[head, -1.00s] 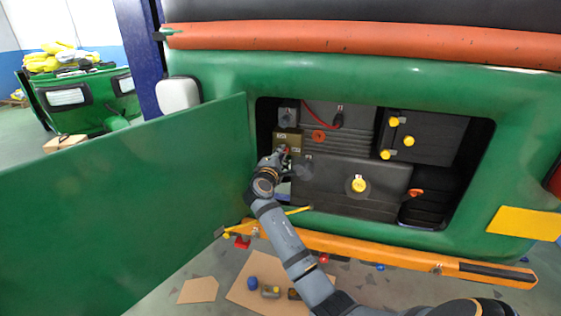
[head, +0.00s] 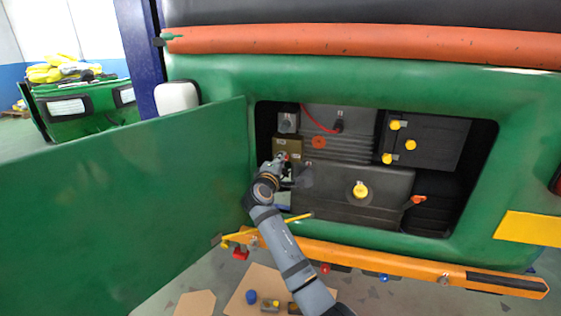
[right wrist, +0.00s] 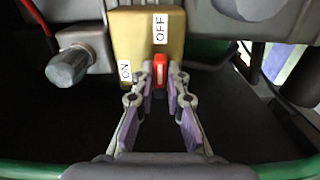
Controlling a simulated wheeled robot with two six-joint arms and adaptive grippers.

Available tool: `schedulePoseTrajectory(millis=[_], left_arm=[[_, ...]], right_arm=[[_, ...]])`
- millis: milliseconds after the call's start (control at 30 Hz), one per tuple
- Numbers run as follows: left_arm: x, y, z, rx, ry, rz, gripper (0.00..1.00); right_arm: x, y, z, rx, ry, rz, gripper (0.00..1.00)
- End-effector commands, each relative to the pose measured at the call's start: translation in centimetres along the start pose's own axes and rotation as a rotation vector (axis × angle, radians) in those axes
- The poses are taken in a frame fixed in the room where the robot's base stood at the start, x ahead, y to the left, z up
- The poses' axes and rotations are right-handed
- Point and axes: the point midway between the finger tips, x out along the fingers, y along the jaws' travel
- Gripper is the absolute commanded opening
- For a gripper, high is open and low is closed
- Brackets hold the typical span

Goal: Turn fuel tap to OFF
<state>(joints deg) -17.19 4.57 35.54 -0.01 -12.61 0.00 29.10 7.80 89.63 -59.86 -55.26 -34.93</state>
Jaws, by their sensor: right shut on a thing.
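The fuel tap is a brass-coloured block (head: 287,144) inside the open compartment, at its left side. In the right wrist view the block (right wrist: 137,35) carries an OFF label (right wrist: 160,29) and an ON label (right wrist: 125,71). The small red lever (right wrist: 160,72) stands in line below the OFF label, with the ON label to its left. My right gripper (right wrist: 161,80) is shut on the red lever, a fingertip on each side. In the head view this gripper (head: 283,160) partly hides the tap. My left gripper is not in view.
The green door (head: 130,205) stands open on the left. The compartment's green rim surrounds my arm's reach. Yellow caps (head: 361,190) and a red cable (head: 318,119) are to the right of the tap. An orange bumper (head: 390,268) runs below.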

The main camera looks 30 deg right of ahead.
Motion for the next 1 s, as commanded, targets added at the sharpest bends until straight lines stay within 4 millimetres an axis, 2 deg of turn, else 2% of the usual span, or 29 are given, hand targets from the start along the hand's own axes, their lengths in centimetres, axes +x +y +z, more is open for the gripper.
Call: schedulePoseTrajectory(millis=[33,67,200,567,800,1000], left_arm=[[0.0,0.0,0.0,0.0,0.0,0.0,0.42],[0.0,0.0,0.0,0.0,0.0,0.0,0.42],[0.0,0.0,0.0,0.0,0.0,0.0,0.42],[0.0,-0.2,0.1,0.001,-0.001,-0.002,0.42],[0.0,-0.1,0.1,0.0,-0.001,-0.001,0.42],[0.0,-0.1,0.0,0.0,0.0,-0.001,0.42]], right_arm=[[0.0,0.3,0.0,0.003,0.0,0.005,0.0],[0.0,0.3,0.0,0.003,0.0,0.005,0.16],[0.0,0.2,0.0,0.002,0.0,0.004,0.35],[-0.6,0.0,-0.1,0.001,0.001,0.0,0.36],[-5.0,-0.1,0.0,0.003,0.002,-0.002,0.36],[-7.2,0.0,0.0,0.001,0.0,0.001,0.36]])
